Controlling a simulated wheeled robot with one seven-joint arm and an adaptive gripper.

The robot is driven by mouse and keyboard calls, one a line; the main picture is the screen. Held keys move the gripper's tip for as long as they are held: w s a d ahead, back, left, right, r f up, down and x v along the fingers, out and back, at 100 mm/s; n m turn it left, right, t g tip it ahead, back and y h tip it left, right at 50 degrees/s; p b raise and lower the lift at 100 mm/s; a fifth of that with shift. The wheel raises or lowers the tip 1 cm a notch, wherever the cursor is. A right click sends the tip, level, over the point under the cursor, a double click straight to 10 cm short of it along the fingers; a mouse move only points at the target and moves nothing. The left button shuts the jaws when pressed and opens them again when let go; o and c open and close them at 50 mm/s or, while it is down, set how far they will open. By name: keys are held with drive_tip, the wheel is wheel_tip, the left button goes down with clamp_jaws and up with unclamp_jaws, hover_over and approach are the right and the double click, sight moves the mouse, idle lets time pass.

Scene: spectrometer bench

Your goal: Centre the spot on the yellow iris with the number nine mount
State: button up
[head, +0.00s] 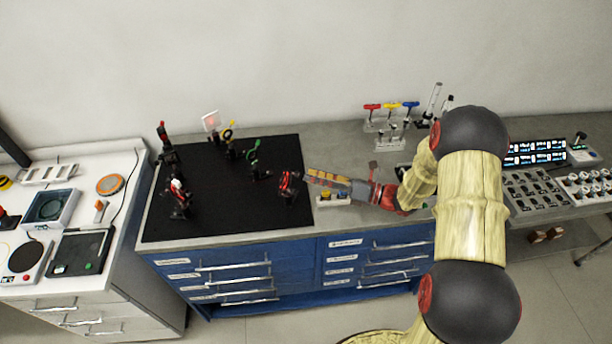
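The yellow iris (228,132) is a small yellow ring on a dark post towards the back of the black breadboard (215,222). A white card (211,121) with a reddish patch stands just behind it. A black and red mount (288,184) stands at the breadboard's right edge. Another dark mount with red and white parts (179,195) stands at the left. No number can be read on either mount. My gripper (309,178) reaches in from the right, its tip close beside the right mount. I cannot tell whether they touch, or whether the fingers are open or shut.
A green iris (254,151) stands between the yellow iris and the right mount. A red-topped device (163,133) stands at the back left. A rack with coloured handles (390,118) stands behind my arm. The breadboard's front is clear.

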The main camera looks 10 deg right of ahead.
drive_tip(key=v, duration=0.8)
drive_tip(key=shift+d, duration=0.25)
drive_tip(key=shift+s, duration=0.1)
